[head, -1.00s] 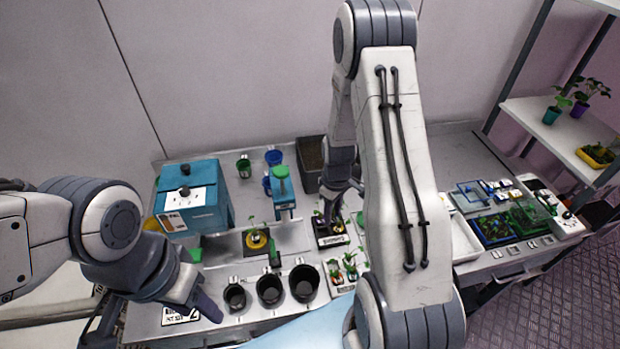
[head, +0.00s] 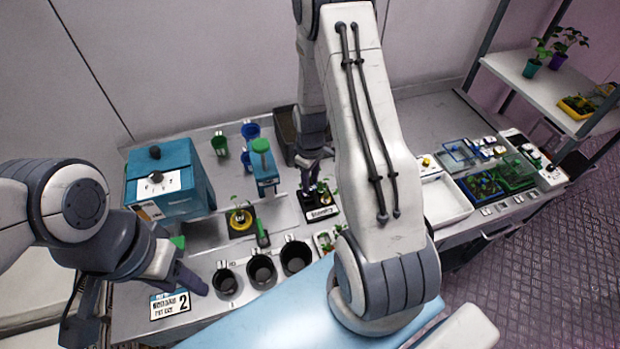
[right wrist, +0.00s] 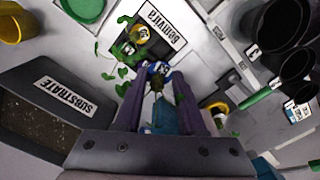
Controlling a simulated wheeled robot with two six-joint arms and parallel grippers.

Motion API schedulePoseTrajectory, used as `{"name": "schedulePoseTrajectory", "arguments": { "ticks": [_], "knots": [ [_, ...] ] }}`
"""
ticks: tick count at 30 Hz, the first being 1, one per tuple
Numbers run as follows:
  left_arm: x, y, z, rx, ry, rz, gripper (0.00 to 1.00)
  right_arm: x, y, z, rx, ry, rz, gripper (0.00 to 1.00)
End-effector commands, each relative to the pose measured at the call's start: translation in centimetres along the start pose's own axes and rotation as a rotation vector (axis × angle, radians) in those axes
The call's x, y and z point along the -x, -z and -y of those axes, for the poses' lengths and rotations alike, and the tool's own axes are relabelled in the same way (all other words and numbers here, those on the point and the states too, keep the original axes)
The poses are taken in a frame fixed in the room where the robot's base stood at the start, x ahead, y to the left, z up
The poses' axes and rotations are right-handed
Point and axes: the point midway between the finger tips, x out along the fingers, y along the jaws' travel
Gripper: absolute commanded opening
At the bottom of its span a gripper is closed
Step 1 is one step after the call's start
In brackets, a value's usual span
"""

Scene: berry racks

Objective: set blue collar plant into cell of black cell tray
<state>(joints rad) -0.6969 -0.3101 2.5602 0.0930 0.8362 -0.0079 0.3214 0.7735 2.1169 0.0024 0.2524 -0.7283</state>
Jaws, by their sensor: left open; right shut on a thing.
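The black cell tray (head: 322,213) stands on the bench with a white label. It also shows in the right wrist view (right wrist: 178,50), with yellow and green collar plants at its cells. The blue collar plant (right wrist: 157,70) sits between the fingertips of my right gripper (right wrist: 155,85), beside the tray's near edge in that view. I cannot tell whether its base touches a cell. In the head view my right gripper (head: 312,178) is just above the tray, and the blue collar is hard to make out. My left gripper (head: 190,275) is open and empty at the bench's front left.
A substrate bin (right wrist: 50,110) stands close to my right gripper. Black pots (head: 262,270) line the front edge. A white tray (head: 445,203) lies to the right.

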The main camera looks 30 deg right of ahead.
Motion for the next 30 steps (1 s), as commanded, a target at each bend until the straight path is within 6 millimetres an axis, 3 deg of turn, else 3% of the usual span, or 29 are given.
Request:
{"name": "schedulePoseTrajectory", "arguments": {
  "ticks": [30],
  "knots": [
    [-6.5,-0.3,0.5,0.008,0.000,0.000,0.50,-8.3,0.0,0.0,0.000,0.000,0.000,0.00]
  ]
}}
